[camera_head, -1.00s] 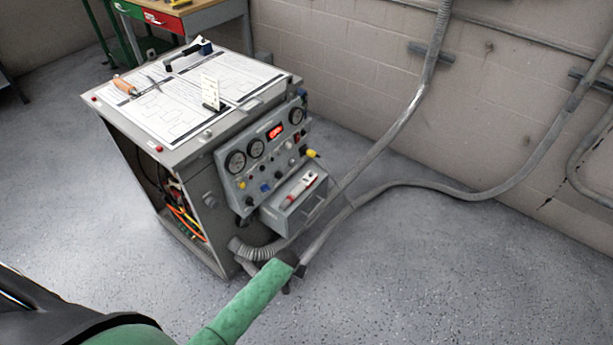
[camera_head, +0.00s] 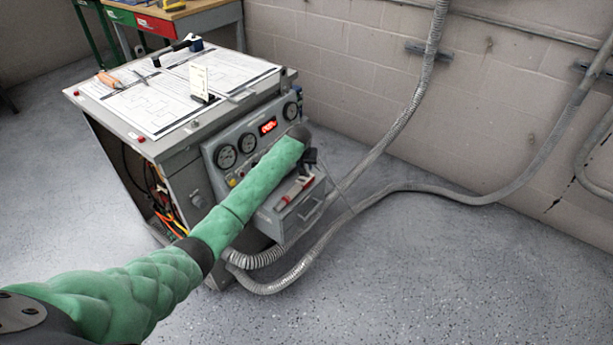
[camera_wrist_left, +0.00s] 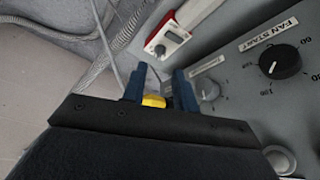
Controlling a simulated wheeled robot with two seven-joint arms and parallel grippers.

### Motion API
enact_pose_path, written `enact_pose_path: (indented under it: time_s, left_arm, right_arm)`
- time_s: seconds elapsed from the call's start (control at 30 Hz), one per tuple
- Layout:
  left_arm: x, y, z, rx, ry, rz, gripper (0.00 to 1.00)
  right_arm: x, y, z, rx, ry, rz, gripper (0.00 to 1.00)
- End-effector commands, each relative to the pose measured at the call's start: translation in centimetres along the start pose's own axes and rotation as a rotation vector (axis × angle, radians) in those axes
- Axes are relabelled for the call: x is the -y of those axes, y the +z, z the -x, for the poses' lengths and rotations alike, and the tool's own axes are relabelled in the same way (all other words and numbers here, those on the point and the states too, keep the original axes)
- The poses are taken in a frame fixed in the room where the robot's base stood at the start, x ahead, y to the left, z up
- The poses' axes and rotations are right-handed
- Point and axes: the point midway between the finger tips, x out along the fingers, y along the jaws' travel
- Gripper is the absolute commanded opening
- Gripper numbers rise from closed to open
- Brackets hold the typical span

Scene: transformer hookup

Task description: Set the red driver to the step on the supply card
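The red driver (camera_head: 295,191) lies in the tray (camera_head: 283,228) on the front of the grey cabinet. In the left wrist view it shows at upper middle as a red body with a small display (camera_wrist_left: 167,38) and a pale shaft. The supply card (camera_head: 198,79) appears to be the white card standing on the cabinet top; its text is too small to read. My left gripper (camera_head: 309,160) is in front of the panel's right side, above the tray. In its wrist view the blue fingers (camera_wrist_left: 160,84) are apart, with a yellow knob (camera_wrist_left: 153,101) showing between them. My right gripper is out of view.
The panel has gauges (camera_head: 226,156), a red display (camera_head: 268,127) and a FAN START knob (camera_wrist_left: 280,62). Paper sheets (camera_head: 150,106), an orange-handled tool (camera_head: 108,80) and a black-handled tool (camera_head: 178,48) lie on top. Hoses (camera_head: 400,190) run right of the cabinet.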

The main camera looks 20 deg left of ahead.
Motion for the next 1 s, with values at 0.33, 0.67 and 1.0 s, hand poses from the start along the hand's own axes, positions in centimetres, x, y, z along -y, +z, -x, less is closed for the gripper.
enact_pose_path:
  time_s: [0.33, 0.67, 1.0]
  left_arm:
    - [0.1, -0.7, -2.6, -0.001, -0.002, 0.005, 0.29]
    - [0.0, -0.8, -6.7, -0.002, -0.001, 0.004, 0.29]
    - [0.1, -0.7, -7.4, -0.002, -0.001, 0.004, 0.29]
  right_arm:
    - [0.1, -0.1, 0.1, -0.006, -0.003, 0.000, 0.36]
    - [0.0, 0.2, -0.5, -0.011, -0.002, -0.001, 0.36]
    - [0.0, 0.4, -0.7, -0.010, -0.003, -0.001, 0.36]
